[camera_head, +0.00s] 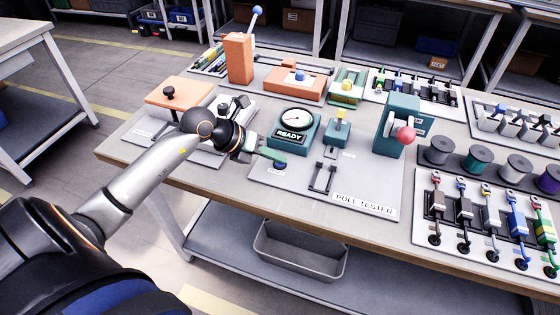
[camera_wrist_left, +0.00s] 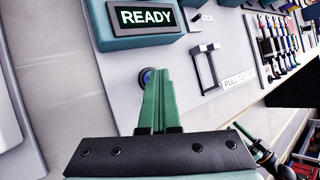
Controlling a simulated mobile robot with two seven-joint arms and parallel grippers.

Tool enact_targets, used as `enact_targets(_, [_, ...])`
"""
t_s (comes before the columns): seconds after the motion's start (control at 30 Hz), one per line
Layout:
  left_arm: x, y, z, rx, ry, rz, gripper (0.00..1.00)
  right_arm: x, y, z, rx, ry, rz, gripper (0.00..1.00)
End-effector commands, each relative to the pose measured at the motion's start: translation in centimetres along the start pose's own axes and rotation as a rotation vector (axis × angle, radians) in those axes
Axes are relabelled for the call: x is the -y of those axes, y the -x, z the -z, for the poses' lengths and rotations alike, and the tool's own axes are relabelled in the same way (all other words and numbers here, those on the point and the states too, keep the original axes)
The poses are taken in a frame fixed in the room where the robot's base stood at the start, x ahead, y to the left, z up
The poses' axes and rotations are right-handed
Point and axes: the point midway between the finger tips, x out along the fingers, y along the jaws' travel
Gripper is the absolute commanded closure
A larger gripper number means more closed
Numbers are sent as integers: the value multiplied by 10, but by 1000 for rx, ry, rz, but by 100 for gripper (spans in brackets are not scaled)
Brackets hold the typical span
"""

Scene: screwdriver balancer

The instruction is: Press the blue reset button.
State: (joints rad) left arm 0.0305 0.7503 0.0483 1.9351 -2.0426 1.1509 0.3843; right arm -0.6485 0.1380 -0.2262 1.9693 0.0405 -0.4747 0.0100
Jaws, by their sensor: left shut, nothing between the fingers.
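The blue reset button (camera_head: 281,166) sits on the grey plate of the pull tester, in front of the gauge with the READY display (camera_head: 290,136). My left gripper (camera_head: 276,156) is shut and empty, its green fingertips right at the button and hiding part of it in the head view. In the left wrist view the button (camera_wrist_left: 146,76) shows just left of the shut fingertips (camera_wrist_left: 160,72). I cannot tell whether the fingertips touch it. The READY display (camera_wrist_left: 146,16) shows beyond it.
A grey U-shaped bracket (camera_head: 322,178) stands right of the button. A teal lever unit (camera_head: 397,125) with a red knob is farther right. An orange block station (camera_head: 180,92) lies behind my left arm. The plate's front left is clear.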

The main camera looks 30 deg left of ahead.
Motion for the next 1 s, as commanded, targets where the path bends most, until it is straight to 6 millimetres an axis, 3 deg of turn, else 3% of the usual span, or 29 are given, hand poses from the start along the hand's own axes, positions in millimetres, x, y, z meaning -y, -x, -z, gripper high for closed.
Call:
enact_targets(0.3, [8,11,-7,-3,0,-1,100,1,10,11,0,0,0,50])
enact_targets(0.7, [9,12,-9,-1,0,0,100,2,10,11,0,1,1,50])
enact_targets(1.0, [23,32,-23,0,-1,0,100,3,27,30,0,0,0,50])
